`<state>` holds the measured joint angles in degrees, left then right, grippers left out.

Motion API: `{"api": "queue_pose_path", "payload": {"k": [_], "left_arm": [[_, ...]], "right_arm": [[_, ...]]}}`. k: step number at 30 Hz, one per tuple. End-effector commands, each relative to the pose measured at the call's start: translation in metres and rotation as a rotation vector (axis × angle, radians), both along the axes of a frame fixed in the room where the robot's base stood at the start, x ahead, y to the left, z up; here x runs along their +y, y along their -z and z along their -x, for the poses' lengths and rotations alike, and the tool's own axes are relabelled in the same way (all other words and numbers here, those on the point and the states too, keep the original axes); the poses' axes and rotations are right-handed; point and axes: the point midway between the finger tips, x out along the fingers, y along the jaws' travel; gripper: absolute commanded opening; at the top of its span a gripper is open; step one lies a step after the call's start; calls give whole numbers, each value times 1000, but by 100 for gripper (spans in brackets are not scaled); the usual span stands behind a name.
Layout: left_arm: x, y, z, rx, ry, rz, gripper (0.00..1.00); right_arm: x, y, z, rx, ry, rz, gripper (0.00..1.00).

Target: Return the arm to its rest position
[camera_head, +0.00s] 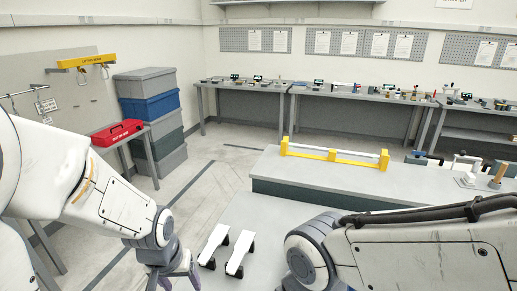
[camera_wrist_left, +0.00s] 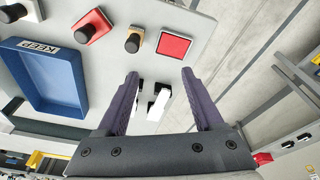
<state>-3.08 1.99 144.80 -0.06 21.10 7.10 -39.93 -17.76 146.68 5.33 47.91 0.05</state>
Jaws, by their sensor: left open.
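My left gripper (camera_head: 172,280) hangs at the bottom edge of the head view, its fingers partly cut off, left of two white pieces with black ends (camera_head: 228,250). In the left wrist view, its two purple fingers (camera_wrist_left: 159,73) are spread apart with nothing held between them. The white and black pieces (camera_wrist_left: 157,100) show beyond the gap between the fingers, apart from them. My right arm (camera_head: 400,250) crosses the lower right of the head view. Its gripper is out of view.
A grey bench (camera_head: 330,180) carries a yellow-and-white rail fixture (camera_head: 335,155). A red toolbox (camera_head: 117,132) and stacked bins (camera_head: 150,107) stand at left. A blue KEEP tray (camera_wrist_left: 50,80), red pad (camera_wrist_left: 173,46) and black knobs show in the wrist view.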

Motion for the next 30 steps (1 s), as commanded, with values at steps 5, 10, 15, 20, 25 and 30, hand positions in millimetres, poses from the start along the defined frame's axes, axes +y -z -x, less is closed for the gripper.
{"api": "queue_pose_path", "payload": {"k": [5,10,15,20,25,30], "left_arm": [[13,-4,8,-23,79,-28,68],[-15,-13,18,-1,165,-18,68],[-43,-22,35,28,264,-9,68],[-73,-33,60,61,386,-2,68],[-105,-48,99,109,552,3,68],[-121,-59,135,154,683,3,68]], "right_arm": [[0,0,0,0,0,0,90],[0,0,0,0,0,0,90],[0,0,0,0,0,0,90],[0,0,0,0,0,0,90],[0,0,0,0,0,0,90],[0,0,0,0,0,0,90]]}}
